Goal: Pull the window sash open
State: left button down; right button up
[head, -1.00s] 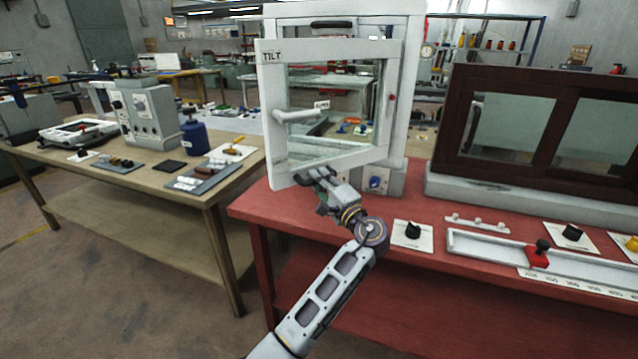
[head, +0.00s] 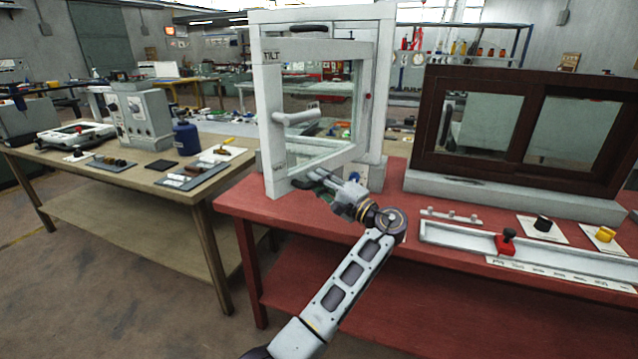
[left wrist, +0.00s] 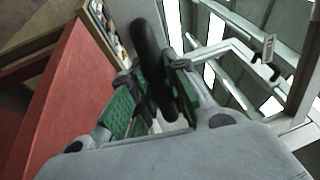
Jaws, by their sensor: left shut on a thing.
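The white-framed window sash (head: 266,125) stands swung out from its white outer frame (head: 384,90) in the head view, its left edge nearer me. My left gripper (head: 318,179) is at the lower edge of the sash. In the left wrist view my left gripper (left wrist: 154,90) has its green pads closed around a dark, rounded handle (left wrist: 148,45). The grip hides part of this handle. My right gripper is out of view.
The red table (head: 238,205) carries the window. A brown-framed window (head: 420,120) and a slide rail with a red knob (head: 506,242) stand to the right. A wooden bench (head: 120,182) with several devices is to the left, across a floor gap.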

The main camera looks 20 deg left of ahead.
pick_arm(q)
jog(key=shift+r, duration=0.15)
jog(key=c, duration=1.4)
grip_release()
jog(key=shift+o, duration=0.2)
